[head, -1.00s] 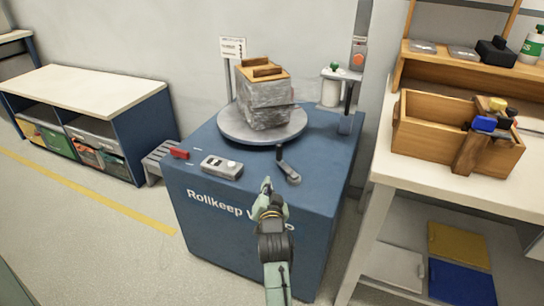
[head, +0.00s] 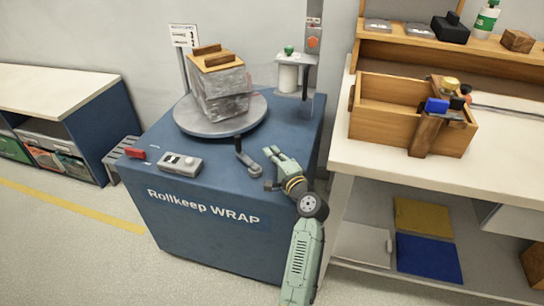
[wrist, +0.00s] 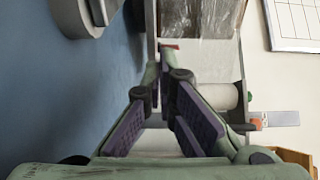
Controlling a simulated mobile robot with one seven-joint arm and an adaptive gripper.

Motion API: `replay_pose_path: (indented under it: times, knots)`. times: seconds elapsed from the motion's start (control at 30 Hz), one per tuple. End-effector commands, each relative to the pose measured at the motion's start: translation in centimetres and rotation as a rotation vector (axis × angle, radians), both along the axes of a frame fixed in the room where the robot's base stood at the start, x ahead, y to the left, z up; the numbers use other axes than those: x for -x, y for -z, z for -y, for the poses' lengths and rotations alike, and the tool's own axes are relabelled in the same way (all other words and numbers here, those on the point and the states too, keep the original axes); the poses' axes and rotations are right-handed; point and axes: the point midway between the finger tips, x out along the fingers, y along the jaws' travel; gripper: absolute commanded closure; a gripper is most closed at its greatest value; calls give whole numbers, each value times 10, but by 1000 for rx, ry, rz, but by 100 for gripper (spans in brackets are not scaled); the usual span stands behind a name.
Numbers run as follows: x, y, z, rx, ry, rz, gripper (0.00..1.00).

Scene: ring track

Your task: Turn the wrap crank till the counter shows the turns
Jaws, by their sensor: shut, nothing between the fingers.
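The grey wrap crank (head: 248,162) is on the front right of the blue wrap machine's top, its dark handle standing up at the far end. My gripper (head: 270,153) is shut and empty, just right of the crank and apart from it. In the wrist view my gripper's fingers (wrist: 167,55) also show with nothing between them. A grey box with a round knob (head: 180,163), possibly the counter, sits on the front left of the top; no number can be read. The wrapped load (head: 220,92) stands on the round turntable (head: 197,125).
A white roll (head: 288,79) on a post stands at the machine's back right. A red block (head: 135,153) lies at the left edge. A workbench (head: 400,175) with a wooden box (head: 385,115) stands close to my arm's right.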

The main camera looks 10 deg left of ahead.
Motion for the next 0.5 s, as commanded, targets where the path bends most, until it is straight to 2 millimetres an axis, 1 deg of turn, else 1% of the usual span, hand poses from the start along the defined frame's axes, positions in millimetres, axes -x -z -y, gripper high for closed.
replay_pose_path:
  times: [0.03, 0.23, 0.27, 0.33, 0.5]
  knots:
    - [-9, -3, -10, -1, -4, -1, 100]
    - [-41, -3, -37, 0, -3, 0, 100]
    - [-42, -2, -42, 2, -4, -1, 100]
    - [-33, -2, -53, 4, -5, -2, 100]
    - [-25, -1, -68, 2, -3, -1, 100]
